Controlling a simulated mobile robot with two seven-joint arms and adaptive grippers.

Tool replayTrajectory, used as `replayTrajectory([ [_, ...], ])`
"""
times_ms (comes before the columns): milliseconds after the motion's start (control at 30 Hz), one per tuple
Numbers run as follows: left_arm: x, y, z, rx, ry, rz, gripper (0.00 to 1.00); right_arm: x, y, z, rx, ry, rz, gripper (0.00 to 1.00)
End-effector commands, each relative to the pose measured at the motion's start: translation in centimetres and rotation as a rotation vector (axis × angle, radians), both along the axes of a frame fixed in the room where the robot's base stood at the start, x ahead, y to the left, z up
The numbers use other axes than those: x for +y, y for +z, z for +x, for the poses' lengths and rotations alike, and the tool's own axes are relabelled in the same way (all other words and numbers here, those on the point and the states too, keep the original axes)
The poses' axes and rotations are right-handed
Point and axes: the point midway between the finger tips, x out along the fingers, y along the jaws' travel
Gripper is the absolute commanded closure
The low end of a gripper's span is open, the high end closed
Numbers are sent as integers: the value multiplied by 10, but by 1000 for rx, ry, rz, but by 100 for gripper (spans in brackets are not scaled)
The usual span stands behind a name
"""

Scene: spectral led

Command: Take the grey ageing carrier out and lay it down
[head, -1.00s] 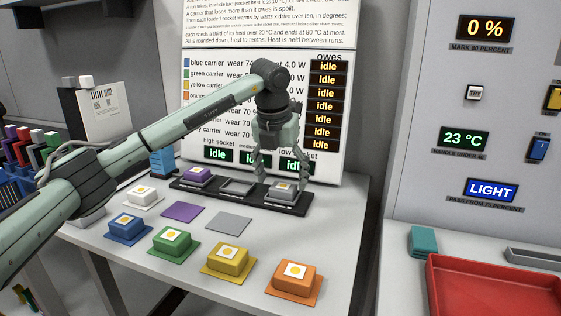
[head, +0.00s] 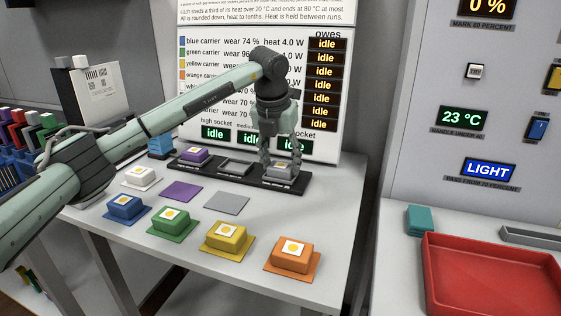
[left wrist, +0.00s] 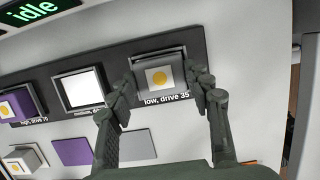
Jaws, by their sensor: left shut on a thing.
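The grey carrier (head: 281,170), with a white and yellow square on top, sits in the right-hand socket of the black strip (head: 221,167). My left gripper (head: 280,158) reaches down from above and is shut on it. In the left wrist view the fingers hold the grey carrier (left wrist: 160,78) from both sides, above the label "low, drive 35". It appears still seated in the socket. A flat grey pad (head: 227,203) lies bare on the table in front of the strip. My right gripper is not seen.
The middle socket (head: 235,168) is empty; the purple carrier (head: 196,155) is in the left one. White (head: 139,175), blue (head: 124,205), green (head: 170,219), yellow (head: 226,236) and orange (head: 290,254) carriers stand in front. A purple pad (head: 181,190) is bare. The panel stands close behind.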

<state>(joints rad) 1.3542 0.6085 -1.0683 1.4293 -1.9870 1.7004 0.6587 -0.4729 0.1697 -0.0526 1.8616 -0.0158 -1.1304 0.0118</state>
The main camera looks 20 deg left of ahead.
Motion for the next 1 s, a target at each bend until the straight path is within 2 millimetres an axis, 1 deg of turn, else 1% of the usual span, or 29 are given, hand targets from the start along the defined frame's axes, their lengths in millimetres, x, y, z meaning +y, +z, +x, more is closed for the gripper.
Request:
replayTrajectory([
  [33, 0, 0, 0, 0, 0, 0, 62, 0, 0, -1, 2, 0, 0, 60],
  [200, 0, 0, 0, 0, 0, 0, 83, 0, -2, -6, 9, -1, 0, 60],
  [233, 0, 1, 0, -1, 0, 0, 85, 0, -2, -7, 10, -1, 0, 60],
  [400, 0, 2, 0, -1, 0, 0, 85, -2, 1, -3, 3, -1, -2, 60],
  [1000, 0, 20, 0, -1, 0, 0, 86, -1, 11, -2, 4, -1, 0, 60],
])
